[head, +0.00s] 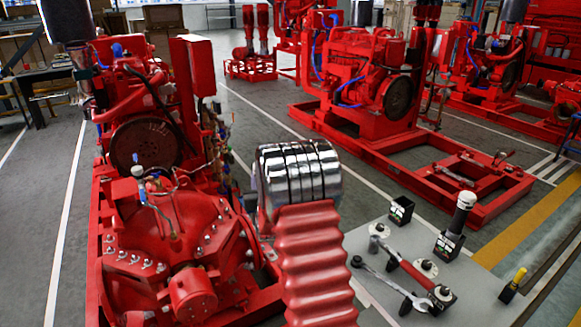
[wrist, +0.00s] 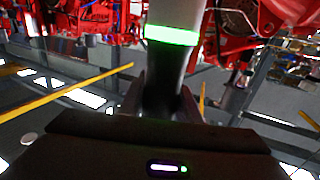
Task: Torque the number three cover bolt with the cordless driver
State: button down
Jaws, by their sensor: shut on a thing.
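In the wrist view my gripper (wrist: 160,98) is shut on an upright tool, which I take for the cordless driver (wrist: 172,70). It has a dark lower body, a lit green ring and a pale upper part cut off by the frame. I cannot make out my gripper in the head view. There the red pump cover (head: 170,225) lies at lower left, with several silver bolts (head: 133,259) around its rim. I cannot tell which is number three. The tool's working end and its distance from the cover are not visible.
A grey table (head: 472,290) at lower right holds a red-handled wrench (head: 400,262), a spanner (head: 385,283), a black-based tool with a white cap (head: 456,225) and small black blocks. Another red pumpset (head: 370,85) stands farther back.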

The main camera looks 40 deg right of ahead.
jog(key=s+a+f+n+y, duration=0.1)
jog(key=a+y, duration=0.1)
jog(key=a, duration=0.9)
jog(key=s+a+f+n+t+y, duration=0.1)
jog(key=s+a+f+n+y, duration=0.1)
jog(key=a, duration=1)
jog(key=s+a+f+n+t+y, duration=0.1)
jog(key=a+y, duration=0.3)
jog(key=a, duration=0.7)
jog(key=shift+s+a+f+n, duration=0.2)
jog(key=shift+f+n, duration=0.35)
jog(key=shift+n, duration=0.15)
